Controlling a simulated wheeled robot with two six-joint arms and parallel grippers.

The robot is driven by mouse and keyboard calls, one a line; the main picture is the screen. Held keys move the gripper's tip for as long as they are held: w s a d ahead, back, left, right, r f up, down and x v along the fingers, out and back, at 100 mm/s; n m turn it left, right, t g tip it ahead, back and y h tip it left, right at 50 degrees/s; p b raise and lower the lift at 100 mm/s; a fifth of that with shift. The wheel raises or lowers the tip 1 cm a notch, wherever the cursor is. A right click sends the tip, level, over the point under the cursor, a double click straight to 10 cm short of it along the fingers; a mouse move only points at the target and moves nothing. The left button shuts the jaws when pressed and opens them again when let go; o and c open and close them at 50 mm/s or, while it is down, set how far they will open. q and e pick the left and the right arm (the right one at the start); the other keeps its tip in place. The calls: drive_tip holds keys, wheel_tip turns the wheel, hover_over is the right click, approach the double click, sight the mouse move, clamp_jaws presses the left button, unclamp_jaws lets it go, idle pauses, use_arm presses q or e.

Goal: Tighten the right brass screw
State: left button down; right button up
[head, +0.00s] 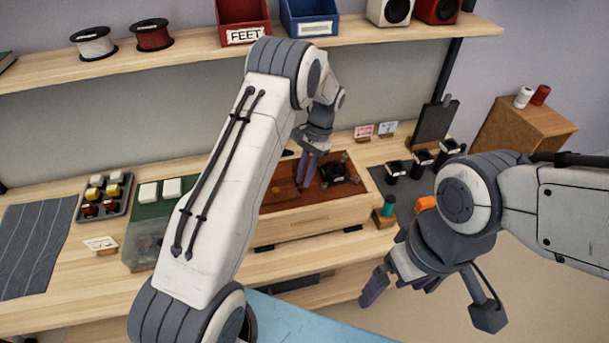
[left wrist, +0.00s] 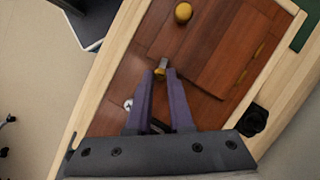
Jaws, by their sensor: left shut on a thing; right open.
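A light wooden box (head: 310,222) with a red-brown top panel (head: 282,197) sits on the bench. My left gripper (head: 306,172) points down onto this panel. In the left wrist view its purple fingers (left wrist: 161,78) are shut on the right brass screw (left wrist: 172,73), which shows only as small yellow bits at the fingertips. A small grey piece (left wrist: 164,62) shows just beyond them. The left brass screw (left wrist: 183,12) stands free on the panel and also shows in the head view (head: 276,189). My right gripper (head: 398,288) is open and empty, in front of the bench.
A black part (head: 340,172) sits on the right of the panel. Several dark cylinders (head: 422,158) stand on a grey mat right of the box. A tray of small parts (head: 103,194) and white blocks (head: 172,188) lie left. A shelf (head: 180,55) runs above.

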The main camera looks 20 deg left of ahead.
use_arm(q)
drive_tip(key=shift+w+d+r+m+t+y, duration=0.1)
drive_tip(key=shift+m+t+y, duration=0.1)
drive_tip(key=shift+m, duration=0.4)
drive_tip(key=shift+w+r+m+t+y, duration=0.1)
drive_tip(key=shift+m+y, duration=0.1)
drive_tip(key=shift+m, duration=0.4)
drive_tip(key=c, duration=0.8)
unclamp_jaws()
drive_tip(key=shift+f, duration=0.1)
drive_tip(key=shift+s, duration=0.1)
